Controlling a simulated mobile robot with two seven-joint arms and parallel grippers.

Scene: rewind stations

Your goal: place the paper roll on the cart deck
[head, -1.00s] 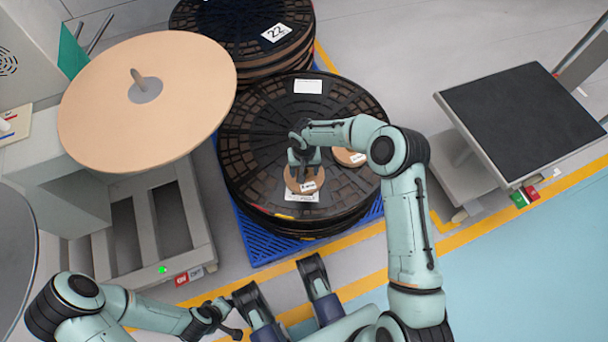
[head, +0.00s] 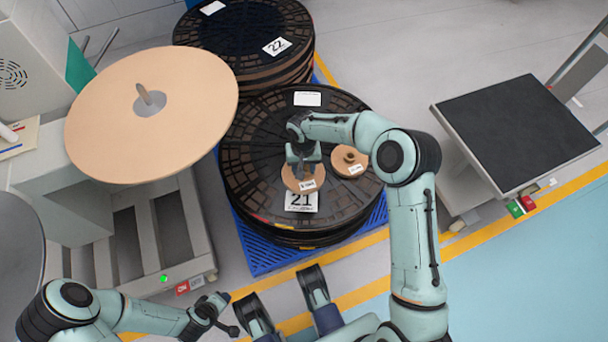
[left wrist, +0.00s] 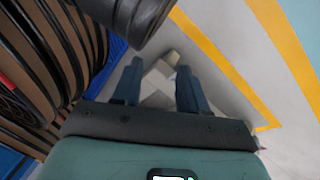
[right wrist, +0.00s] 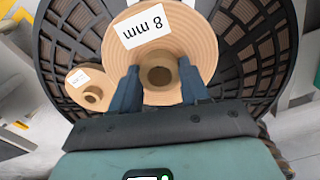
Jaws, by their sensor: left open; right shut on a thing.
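A small tan paper roll (head: 302,178) with a hollow core is at my right gripper (head: 304,160), over the near part of the upper face of a black reel. In the right wrist view the roll (right wrist: 200,45) carries an "8 mm" label, and the gripper (right wrist: 158,80) is shut on its core. Whether the roll touches the reel I cannot tell. A dark flat deck (head: 515,130) on a grey frame, apparently the cart deck, stands bare at the right. My left gripper (left wrist: 158,88) is open and empty above the floor, near the reel stack.
A second small roll (head: 350,161) lies on the black reel (head: 250,160), right of the held one. The reels stand on a blue pallet (head: 260,256). Another reel stack (head: 240,35) is behind. A machine with a large tan disc (head: 190,90) stands left. Floor between pallet and deck is clear.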

